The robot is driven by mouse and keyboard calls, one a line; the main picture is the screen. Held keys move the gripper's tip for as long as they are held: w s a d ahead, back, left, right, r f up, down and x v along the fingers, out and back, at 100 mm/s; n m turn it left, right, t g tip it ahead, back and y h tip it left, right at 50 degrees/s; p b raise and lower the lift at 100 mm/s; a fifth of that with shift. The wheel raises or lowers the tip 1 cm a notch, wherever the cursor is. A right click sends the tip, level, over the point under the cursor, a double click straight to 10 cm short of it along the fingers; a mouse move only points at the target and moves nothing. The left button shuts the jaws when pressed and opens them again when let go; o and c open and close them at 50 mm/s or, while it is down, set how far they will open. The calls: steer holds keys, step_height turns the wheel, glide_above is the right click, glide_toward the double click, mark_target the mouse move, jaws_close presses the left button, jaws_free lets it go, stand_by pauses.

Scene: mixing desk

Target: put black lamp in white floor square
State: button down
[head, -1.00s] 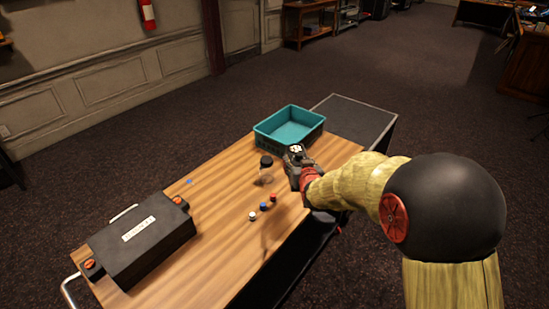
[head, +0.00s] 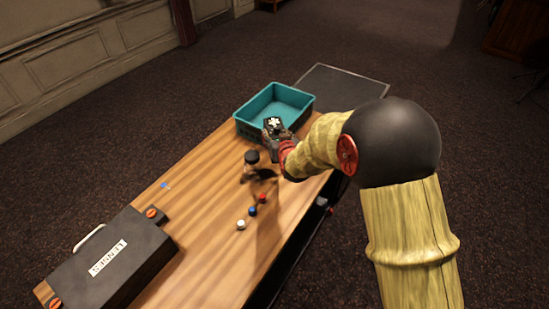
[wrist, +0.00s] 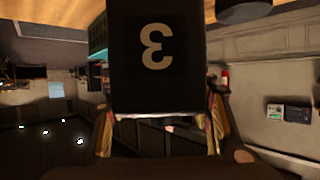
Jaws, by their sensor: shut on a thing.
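My gripper (wrist: 160,125) is shut on a black block-shaped thing (wrist: 158,85) with a pale "3", which fills the middle of the wrist view. I cannot tell from its visible face whether this is the black lamp. In the head view my gripper (head: 273,130) is over the wooden desk, in front of the teal bin and beyond the black-lidded jar. The held thing is hard to make out there. I see no white floor square in either view.
The teal bin (head: 245,128) stands at the desk's far end. The black-lidded jar (head: 251,158) stands on the desk (head: 200,190), near red, blue and white small pieces (head: 252,211). A black labelled case (head: 105,262) is at the near left. Dark carpet (head: 440,130) lies open to the right.

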step_height(320, 180, down, 11)
steer(key=b, duration=0.2)
steer(key=shift+f+b, duration=0.1)
steer(key=shift+b, duration=0.3)
steer(key=shift+f, duration=0.15)
steer(key=c, duration=1.2)
jaws_free()
steer(key=shift+f, duration=0.1)
steer(key=shift+o, duration=0.5)
